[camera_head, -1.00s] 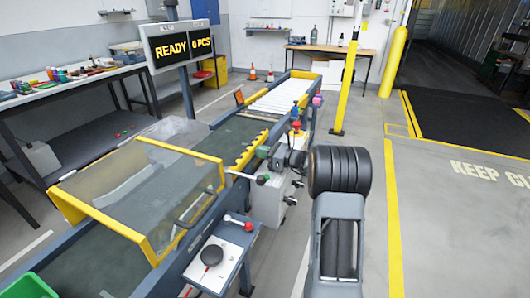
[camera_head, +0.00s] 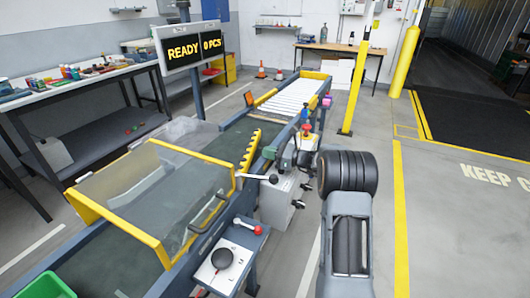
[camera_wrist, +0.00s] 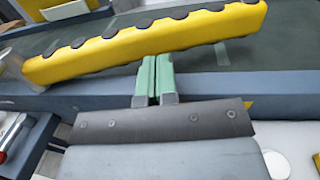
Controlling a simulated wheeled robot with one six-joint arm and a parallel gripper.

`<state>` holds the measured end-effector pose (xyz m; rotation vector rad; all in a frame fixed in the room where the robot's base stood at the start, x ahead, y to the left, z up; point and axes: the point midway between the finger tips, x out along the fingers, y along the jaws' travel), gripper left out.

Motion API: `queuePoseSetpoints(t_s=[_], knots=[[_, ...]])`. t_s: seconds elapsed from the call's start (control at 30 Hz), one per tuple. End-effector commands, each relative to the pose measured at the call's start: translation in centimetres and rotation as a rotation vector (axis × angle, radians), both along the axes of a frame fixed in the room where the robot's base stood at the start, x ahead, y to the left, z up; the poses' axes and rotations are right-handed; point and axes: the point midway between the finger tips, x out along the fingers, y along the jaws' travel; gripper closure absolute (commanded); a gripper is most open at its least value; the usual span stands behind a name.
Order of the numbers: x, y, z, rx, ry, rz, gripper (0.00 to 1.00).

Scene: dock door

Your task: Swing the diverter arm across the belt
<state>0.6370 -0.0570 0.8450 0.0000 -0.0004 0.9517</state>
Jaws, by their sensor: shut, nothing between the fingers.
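The diverter arm (camera_head: 250,150) is a yellow bar with black rollers along one edge. It stands at a slant over the dark belt, its far end inward from the right rail. In the wrist view the diverter arm (camera_wrist: 140,45) crosses the upper part, rollers on the far side. My gripper (camera_wrist: 156,62) is shut and empty, its green fingertips at the bar's near edge. They appear to touch it, but I cannot be sure of contact. In the head view my gripper (camera_head: 268,152) shows small beside the bar, on its right.
A clear guard (camera_head: 160,195) with a yellow frame covers the near belt. A black-knobbed lever (camera_head: 272,179) and a red-balled lever (camera_head: 257,230) stand by the near right side. White rollers (camera_head: 293,96) lie beyond. A display (camera_head: 190,46) reads READY, 0 PCS.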

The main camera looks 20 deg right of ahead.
Motion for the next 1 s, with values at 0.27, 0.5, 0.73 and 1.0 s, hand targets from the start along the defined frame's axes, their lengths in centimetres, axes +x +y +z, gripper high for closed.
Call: queuePoseSetpoints(t_s=[0.27,0.5,0.73,1.0], knots=[[-2.3,-4.7,0.1,0.0,0.0,0.004,1.0],[-4.2,-8.5,0.1,-0.001,0.001,0.0,1.0],[-5.0,-10.1,0.0,-0.001,0.001,0.003,1.0],[-5.1,-10.3,0.0,0.0,0.0,0.005,1.0]])
